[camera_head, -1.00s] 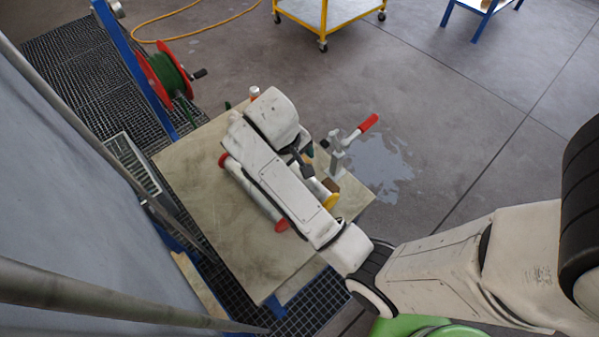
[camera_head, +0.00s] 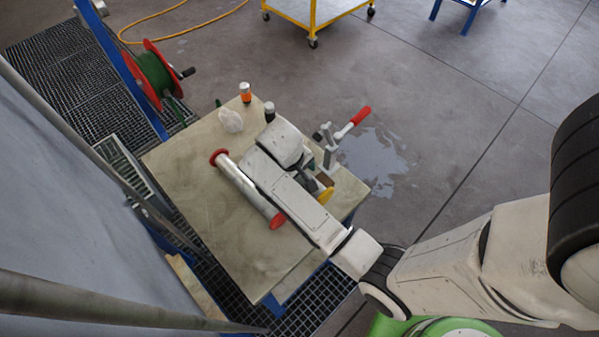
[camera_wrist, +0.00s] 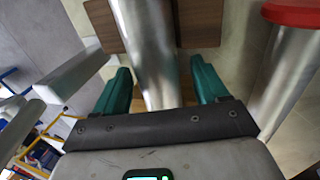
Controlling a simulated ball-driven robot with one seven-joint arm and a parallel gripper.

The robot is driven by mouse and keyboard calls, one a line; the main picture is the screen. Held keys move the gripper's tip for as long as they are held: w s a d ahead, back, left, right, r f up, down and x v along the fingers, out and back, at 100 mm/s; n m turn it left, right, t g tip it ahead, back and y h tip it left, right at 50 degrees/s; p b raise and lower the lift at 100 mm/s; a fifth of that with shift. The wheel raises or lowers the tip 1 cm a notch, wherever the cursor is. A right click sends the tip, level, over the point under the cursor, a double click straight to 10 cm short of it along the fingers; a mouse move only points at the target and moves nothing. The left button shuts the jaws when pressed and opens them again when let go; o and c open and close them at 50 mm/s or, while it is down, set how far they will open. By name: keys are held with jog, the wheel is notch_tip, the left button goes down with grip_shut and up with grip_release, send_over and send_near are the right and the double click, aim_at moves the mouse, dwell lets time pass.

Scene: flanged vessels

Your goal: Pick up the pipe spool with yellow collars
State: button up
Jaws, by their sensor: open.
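The pipe spool with yellow collars shows one yellow collar (camera_head: 327,194) in the head view; my arm hides most of the rest. In the wrist view a bare silver pipe (camera_wrist: 150,45), apparently this spool, runs between the green fingers of my gripper (camera_wrist: 163,85). The gripper is open, with a finger on each side of the pipe. I cannot tell whether either touches it. The yellow collars are not visible in the wrist view. Brown blocks (camera_wrist: 198,22) lie beside and apparently under the pipe.
A similar spool with red collars (camera_head: 245,186) lies just left of my arm on the worktable (camera_head: 190,210). A clamp with a red handle (camera_head: 360,115) stands close on the right. A white lump (camera_head: 230,121) and bottles (camera_head: 245,93) stand at the back.

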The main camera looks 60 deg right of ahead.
jog(key=shift+c, duration=0.2)
grip_shut()
dwell(0.6)
